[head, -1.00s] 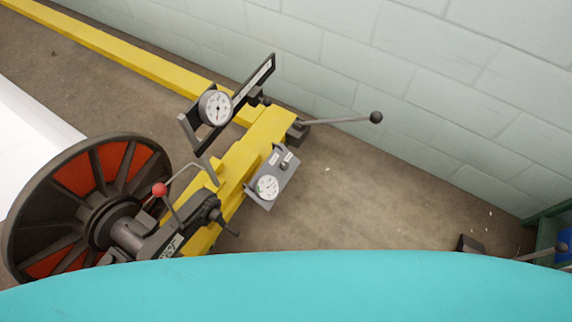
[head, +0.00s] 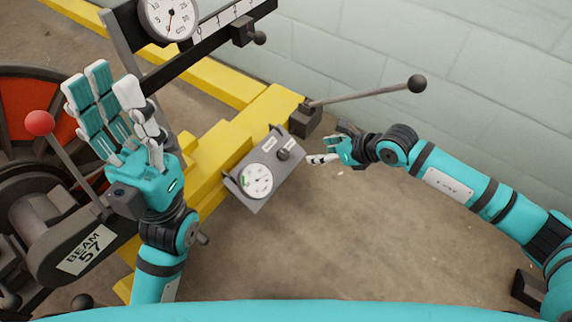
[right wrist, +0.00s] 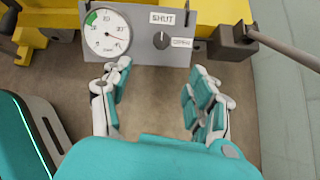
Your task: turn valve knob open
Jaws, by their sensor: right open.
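The valve knob (head: 283,154) is a small dark round knob on a grey panel (head: 285,178), beside a round white gauge (head: 257,181). In the right wrist view the knob (right wrist: 161,40) sits below a SHUT label (right wrist: 161,17) and left of an OPEN label (right wrist: 181,43). Its pointer seems to face up towards SHUT. My right gripper (head: 328,150) is open and empty, right of the panel and apart from the knob; its spread fingers (right wrist: 158,72) show below the knob in the wrist view. My left gripper (head: 110,100) is open, fingers extended, left of the panel.
A grey lever (head: 365,93) with a black ball end stands behind the panel. A yellow beam (head: 210,160) bears the panel. A red-ball lever (head: 39,123) and the beam reel are at left. A large dial (head: 170,17) stands above. Floor right of the panel is clear.

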